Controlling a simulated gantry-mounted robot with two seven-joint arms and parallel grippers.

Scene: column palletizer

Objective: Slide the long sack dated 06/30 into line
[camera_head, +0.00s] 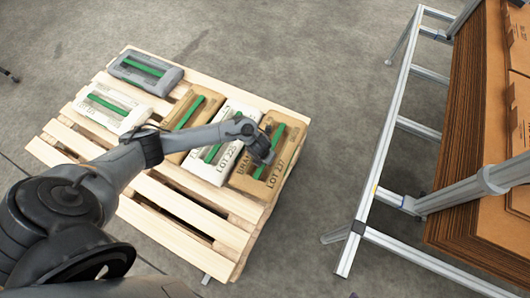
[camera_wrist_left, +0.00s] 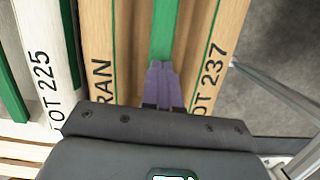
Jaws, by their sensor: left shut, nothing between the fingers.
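Several sacks with green stripes lie side by side on a wooden pallet (camera_head: 165,205). No 06/30 date is readable on any of them. The rightmost is a brown sack (camera_head: 284,142), whose LOT 237 lettering shows in the wrist view (camera_wrist_left: 208,70). Left of it is a white sack (camera_head: 232,112) marked LOT 225, then another brown sack (camera_head: 205,107). My left gripper (camera_head: 264,156) is over the rightmost brown sack. Its closed fingers (camera_wrist_left: 163,80) point at the green stripe, with nothing held. I cannot tell whether they touch the sack. My right gripper is out of view.
A white sack (camera_head: 105,105) and a grey sack (camera_head: 145,73) lie on the pallet's left and far-left side. A metal frame (camera_head: 362,200) and stacked brown cardboard (camera_head: 470,110) stand at the right. Bare floor separates them from the pallet. The near pallet slats are bare.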

